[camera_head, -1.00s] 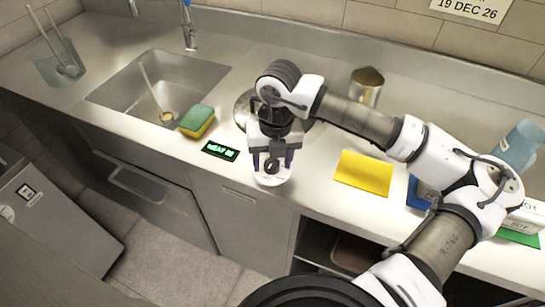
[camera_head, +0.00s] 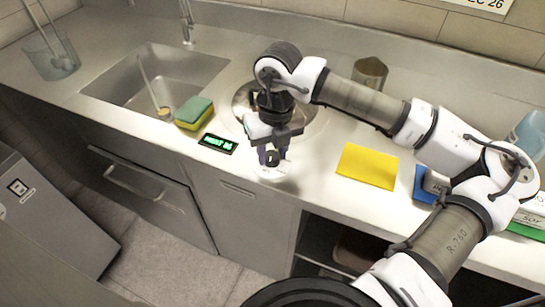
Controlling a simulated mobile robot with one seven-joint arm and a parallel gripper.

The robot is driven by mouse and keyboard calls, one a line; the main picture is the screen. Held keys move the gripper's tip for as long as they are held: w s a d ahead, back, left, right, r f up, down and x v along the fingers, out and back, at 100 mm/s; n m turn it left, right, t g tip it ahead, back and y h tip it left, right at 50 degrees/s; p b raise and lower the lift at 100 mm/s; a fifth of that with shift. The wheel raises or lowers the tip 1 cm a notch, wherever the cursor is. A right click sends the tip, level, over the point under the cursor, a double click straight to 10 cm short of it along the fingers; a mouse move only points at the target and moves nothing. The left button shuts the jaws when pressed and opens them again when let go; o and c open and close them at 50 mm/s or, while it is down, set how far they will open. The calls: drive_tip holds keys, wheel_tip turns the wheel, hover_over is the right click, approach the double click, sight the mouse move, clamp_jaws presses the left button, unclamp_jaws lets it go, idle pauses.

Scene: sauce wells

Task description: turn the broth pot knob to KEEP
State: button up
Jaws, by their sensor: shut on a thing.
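The dark broth pot knob (camera_head: 273,158) sits at the counter's front edge, on a pale dial (camera_head: 275,176) whose lettering is too small to read. My gripper (camera_head: 272,155) points down from above and is shut on the knob. The fingers and wrist partly hide the knob, so I cannot tell its exact setting. The round metal pot well (camera_head: 317,115) is behind the gripper, mostly hidden by my arm. A small black display (camera_head: 218,143) with blurred green text lies left of the knob.
A sponge (camera_head: 194,113) lies by the sink (camera_head: 133,62) at left. A yellow cloth (camera_head: 367,167) lies on clear counter to the right. A metal can (camera_head: 370,73) stands behind my arm. Blue and green items are at far right.

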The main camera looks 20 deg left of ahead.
drive_tip(key=n+b, duration=0.4)
drive_tip(key=b, duration=0.1)
drive_tip(key=shift+a+f+n, duration=0.1)
drive_tip(key=shift+f+n, duration=0.15)
drive_tip(key=shift+n, duration=0.05)
drive_tip(key=n+b, duration=0.4)
drive_tip(key=n, duration=0.1)
drive_tip(key=shift+r+n, duration=0.15)
drive_tip(key=shift+n, duration=0.15)
drive_tip(key=n+b, duration=0.2)
drive_tip(key=n, duration=0.3)
drive_tip(key=shift+h, duration=0.3)
drive_tip(key=n+b, duration=0.1)
drive_tip(key=n, duration=0.5)
drive_tip(key=shift+r, duration=0.15)
drive_tip(key=shift+n, duration=0.3)
drive_tip(key=o, duration=1)
drive_tip(key=shift+c, duration=0.2)
